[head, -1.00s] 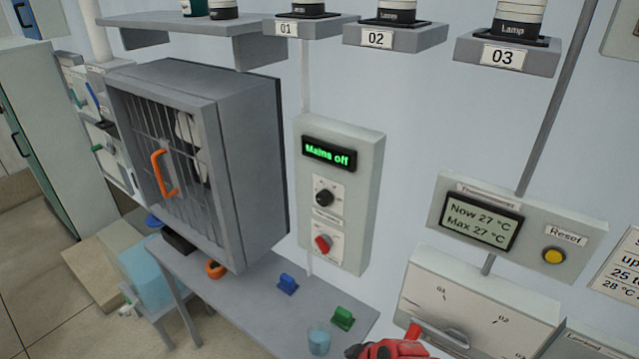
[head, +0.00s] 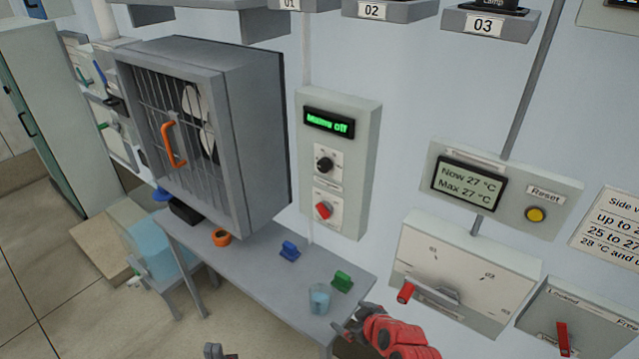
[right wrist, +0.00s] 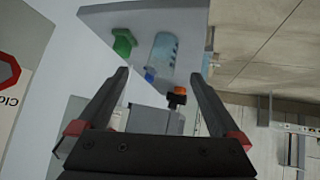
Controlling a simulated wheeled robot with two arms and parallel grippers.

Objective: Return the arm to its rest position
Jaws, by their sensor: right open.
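My right gripper (head: 347,330), with a red wrist, shows in the head view at the bottom, in front of the shelf's right end. In the right wrist view its two fingers (right wrist: 160,78) are spread apart with nothing between them. Only the tips of my left gripper (head: 218,352) show at the bottom edge of the head view, and its jaw state is unclear.
A barred cabinet (head: 262,130) stands above. A red lever (head: 406,292) juts out near my right gripper.

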